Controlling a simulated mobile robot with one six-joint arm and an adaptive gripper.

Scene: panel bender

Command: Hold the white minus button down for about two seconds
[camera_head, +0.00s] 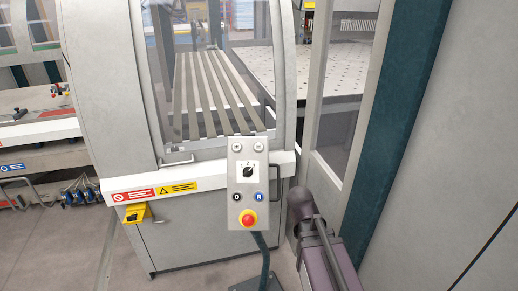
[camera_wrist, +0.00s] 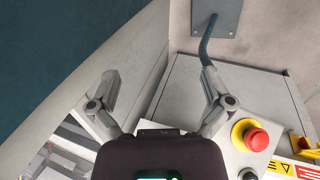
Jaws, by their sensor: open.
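A grey control panel (camera_head: 247,183) stands upright in front of the machine in the head view. Two pale round buttons sit at its top, a left one (camera_head: 237,148) and a right one (camera_head: 264,147); their marks are too small to read, so I cannot tell which is the minus. In the wrist view, my gripper (camera_wrist: 160,78) is open and empty, its fingers spread wide. The panel's emergency-stop end shows right of the fingers, with the red mushroom button (camera_wrist: 257,139). The pale top buttons are not visible there.
Below the pale buttons are a black selector (camera_head: 248,172), a black button (camera_head: 237,197), a blue button (camera_head: 259,197) and the red emergency stop (camera_head: 248,218). A handle curves beside the panel. A grey wall (camera_head: 440,130) stands close on the right.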

